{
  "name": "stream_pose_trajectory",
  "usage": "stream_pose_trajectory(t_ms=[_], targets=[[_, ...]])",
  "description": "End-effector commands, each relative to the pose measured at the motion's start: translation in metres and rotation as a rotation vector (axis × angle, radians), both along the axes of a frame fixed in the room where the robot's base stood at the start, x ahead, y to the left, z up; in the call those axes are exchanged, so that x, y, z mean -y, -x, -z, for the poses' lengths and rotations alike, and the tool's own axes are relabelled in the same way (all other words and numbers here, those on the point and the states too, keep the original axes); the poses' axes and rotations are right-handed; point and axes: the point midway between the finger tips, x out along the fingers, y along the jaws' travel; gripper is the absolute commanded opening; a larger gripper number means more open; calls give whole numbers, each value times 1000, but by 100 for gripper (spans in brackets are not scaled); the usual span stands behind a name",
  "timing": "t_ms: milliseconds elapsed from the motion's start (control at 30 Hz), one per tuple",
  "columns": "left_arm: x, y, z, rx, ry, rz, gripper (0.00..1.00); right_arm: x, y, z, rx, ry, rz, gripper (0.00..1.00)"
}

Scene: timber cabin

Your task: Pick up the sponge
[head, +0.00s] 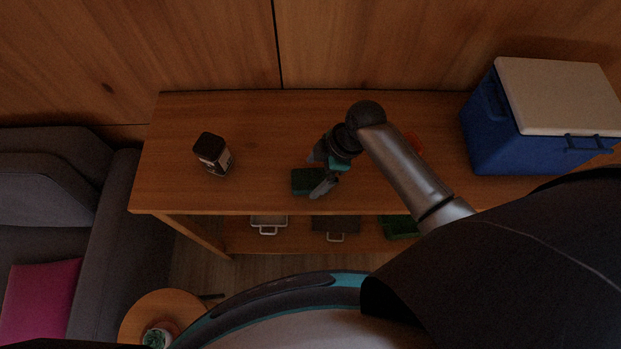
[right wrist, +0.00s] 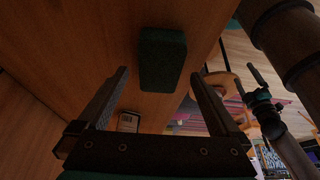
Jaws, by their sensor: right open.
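The sponge (head: 303,182) is a dark green block lying on the wooden table top, near its front edge. My right gripper (head: 319,172) is open in the head view, just right of the sponge, with its fingers pointing left towards it. In the right wrist view the sponge (right wrist: 162,58) lies ahead of the open fingers (right wrist: 170,80), apart from them, with nothing held between them. My left gripper (right wrist: 257,84) seems to show small and dark at the right of the right wrist view; its jaws are unclear.
A blue cooler (head: 490,130) with a white lid stands at the right. Trays (head: 268,222) sit on the lower shelf.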

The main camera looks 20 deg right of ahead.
Motion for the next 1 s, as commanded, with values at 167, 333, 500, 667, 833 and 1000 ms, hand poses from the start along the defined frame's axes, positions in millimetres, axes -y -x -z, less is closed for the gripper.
stream_pose_trajectory(t_ms=[167, 333, 500, 667, 833, 1000], targets=[[-1, 5, 4, -8, -2, 0, 99, -5, -1, 15, 0, 0, 2, 100], [-1, 8, 4, -13, -2, 0, 99, -5, -2, 15, 2, 1, 1, 100], [-1, 8, 4, -14, -2, 0, 99, -5, -2, 15, 2, 1, 1, 91], [-2, 8, 4, -15, -3, -1, 99, -5, -1, 15, 0, 1, 1, 73], [-2, 9, 4, -15, -3, -1, 99, -5, -1, 15, 0, 1, 1, 54], [-2, 9, 4, -15, -3, -1, 99, -5, -1, 15, 0, 2, 1, 35]])
